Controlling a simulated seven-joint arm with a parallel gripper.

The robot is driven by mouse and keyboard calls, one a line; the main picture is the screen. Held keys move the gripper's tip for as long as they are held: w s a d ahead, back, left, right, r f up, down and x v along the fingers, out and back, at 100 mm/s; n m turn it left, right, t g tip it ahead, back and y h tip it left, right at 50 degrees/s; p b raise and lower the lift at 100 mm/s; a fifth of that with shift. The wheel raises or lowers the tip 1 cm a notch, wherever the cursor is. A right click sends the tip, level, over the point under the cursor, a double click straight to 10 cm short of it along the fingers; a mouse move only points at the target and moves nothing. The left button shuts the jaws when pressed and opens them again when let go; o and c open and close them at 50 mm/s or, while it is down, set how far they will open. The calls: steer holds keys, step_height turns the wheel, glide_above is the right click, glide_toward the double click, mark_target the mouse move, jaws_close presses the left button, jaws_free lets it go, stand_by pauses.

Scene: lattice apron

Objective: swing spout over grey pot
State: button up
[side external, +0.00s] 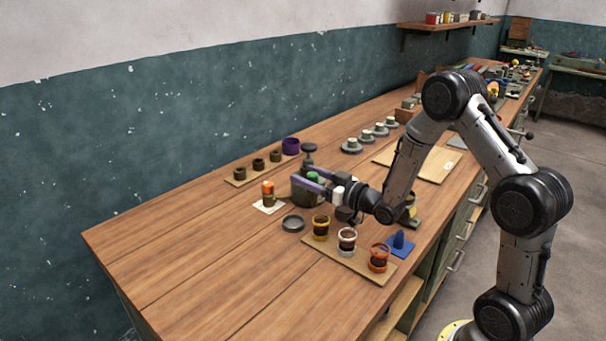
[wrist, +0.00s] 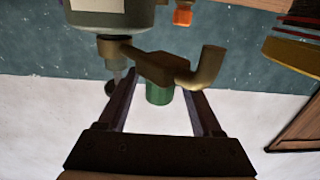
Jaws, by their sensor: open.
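A dark olive-grey tank (side external: 303,194) stands mid-bench in the side view, largely behind my gripper. In the wrist view its body (wrist: 115,15) is at the top edge, with a brass spout (wrist: 155,66) below it ending in a bent tip. My gripper (side external: 301,177) is open at the tank. In the wrist view its fingers (wrist: 160,84) lie either side of a green cylinder (wrist: 160,94), with the spout crossing near their tips; I cannot tell whether they touch it. The pot with a pale grey band (side external: 347,238) stands between the yellow-banded pot (side external: 320,226) and orange-banded pot (side external: 379,257).
The three pots stand on a tan board (side external: 335,262). A blue piece (side external: 400,241) lies right of the pots. The left front of the bench (side external: 190,255) is clear.

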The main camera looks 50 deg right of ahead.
steer(key=shift+w, duration=0.95)
jaws_close()
stand_by(0.8)
